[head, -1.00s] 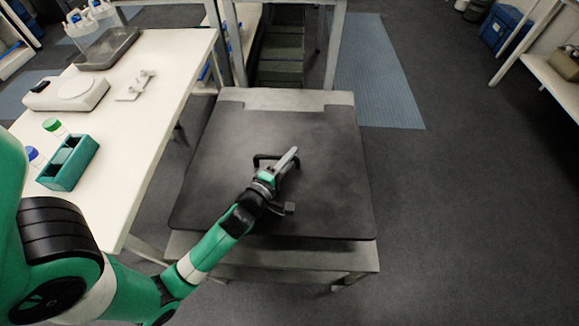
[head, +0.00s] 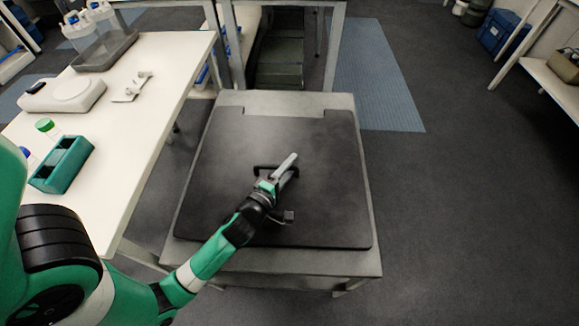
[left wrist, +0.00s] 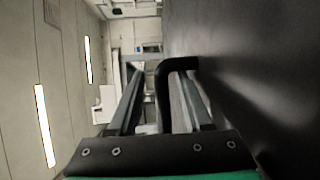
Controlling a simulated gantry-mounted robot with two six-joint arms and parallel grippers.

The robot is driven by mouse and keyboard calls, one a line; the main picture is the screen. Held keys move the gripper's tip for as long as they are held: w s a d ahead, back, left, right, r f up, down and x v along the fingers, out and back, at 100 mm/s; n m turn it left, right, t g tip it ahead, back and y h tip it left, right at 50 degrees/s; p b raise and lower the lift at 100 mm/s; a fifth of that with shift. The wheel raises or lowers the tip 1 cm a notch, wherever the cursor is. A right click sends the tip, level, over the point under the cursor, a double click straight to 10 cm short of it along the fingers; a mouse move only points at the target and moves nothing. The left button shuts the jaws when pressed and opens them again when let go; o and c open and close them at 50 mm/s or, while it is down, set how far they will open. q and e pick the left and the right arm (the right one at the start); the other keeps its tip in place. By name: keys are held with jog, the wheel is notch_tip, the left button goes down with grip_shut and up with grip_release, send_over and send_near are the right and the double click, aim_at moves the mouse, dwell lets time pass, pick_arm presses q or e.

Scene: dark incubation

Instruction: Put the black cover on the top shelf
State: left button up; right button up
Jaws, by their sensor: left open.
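The black cover (head: 320,205) is a large dark flat panel with rounded front corners. It lies flat on the pale top shelf (head: 340,104) of a stand in the middle of the head view. A black bar handle (head: 262,169) stands up from its middle. My left gripper (head: 284,170) is at this handle, with its jaws open. In the left wrist view the handle (left wrist: 164,95) is between the two spread fingers, and the cover (left wrist: 265,70) fills the right side. Whether a finger touches the handle cannot be told. My right gripper is out of view.
A white bench (head: 150,125) stands left, with a green rack (head: 62,165), a white scale-like device (head: 70,95) and a grey tray (head: 105,50). A metal frame (head: 335,45) stands behind the shelf. Floor on the right is clear.

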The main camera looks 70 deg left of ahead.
pick_arm(q)
jog(key=shift+r, duration=0.1)
jog(key=shift+s+d, duration=0.25)
jog(key=b+v, duration=0.1)
jog(key=v, duration=0.2)
jog(key=b+v, duration=0.1)
jog(key=v, duration=0.3)
jog(key=b+v, duration=0.2)
jog(key=v, duration=0.1)
jog(key=shift+s+d+f, duration=0.2)
jog(key=shift+f, duration=0.1)
jog(key=shift+s+d+r, duration=0.15)
jog(key=shift+s+r, duration=0.1)
jog(key=shift+s, duration=0.15)
